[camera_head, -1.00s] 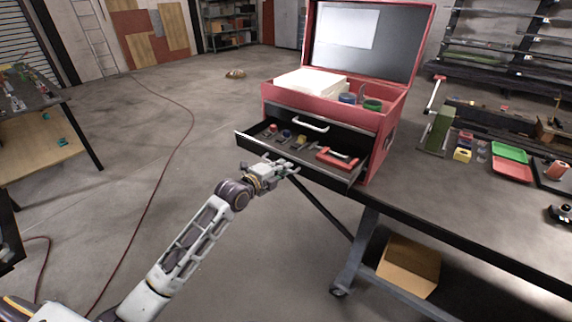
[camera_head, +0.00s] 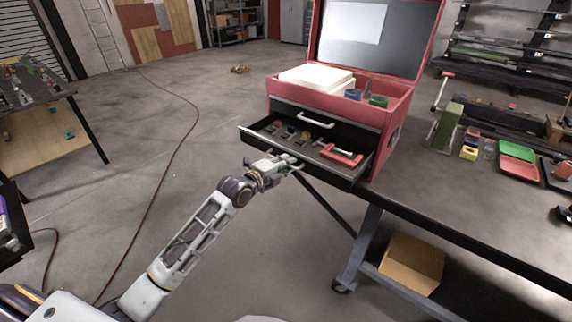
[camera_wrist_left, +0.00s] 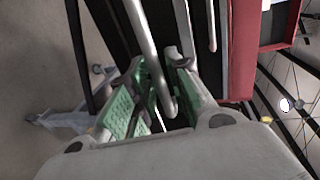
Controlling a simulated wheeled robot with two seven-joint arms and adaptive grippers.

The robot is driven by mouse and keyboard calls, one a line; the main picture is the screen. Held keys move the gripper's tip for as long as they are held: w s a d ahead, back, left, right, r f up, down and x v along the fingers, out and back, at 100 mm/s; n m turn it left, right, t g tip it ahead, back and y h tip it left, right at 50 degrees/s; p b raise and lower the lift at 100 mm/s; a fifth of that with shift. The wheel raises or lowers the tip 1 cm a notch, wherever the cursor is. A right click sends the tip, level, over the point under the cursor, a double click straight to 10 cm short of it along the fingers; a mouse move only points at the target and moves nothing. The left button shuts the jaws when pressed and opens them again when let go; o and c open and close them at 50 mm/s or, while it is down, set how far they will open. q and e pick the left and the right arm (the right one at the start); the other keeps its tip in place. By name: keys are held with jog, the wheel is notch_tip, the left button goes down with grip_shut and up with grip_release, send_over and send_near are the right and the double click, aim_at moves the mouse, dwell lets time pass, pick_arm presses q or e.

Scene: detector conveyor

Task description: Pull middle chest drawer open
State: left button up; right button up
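The red tool chest (camera_head: 328,103) stands on the workbench with its lid up. A lower drawer (camera_head: 246,130) is pulled out below a shut black drawer front with a silver handle (camera_head: 316,121). My left gripper (camera_head: 296,164) is at the front of the pulled-out drawer. In the left wrist view, the green-padded fingers (camera_wrist_left: 160,85) stand apart on either side of a silver bar handle (camera_wrist_left: 152,50), with a visible gap toward the right finger. The handle is hidden by my gripper in the head view. My right gripper is not in view.
The open drawer holds a red clamp-like tool (camera_head: 342,156) and several small items. The workbench (camera_head: 430,190) carries red and green trays (camera_head: 517,150) to the right. A cardboard box (camera_head: 412,265) sits below it. The floor left of the chest is mostly free.

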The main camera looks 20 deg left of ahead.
pick_arm(q)
jog(key=v, duration=0.7)
dwell(0.4)
jog(key=shift+s, duration=0.1)
dwell(0.5)
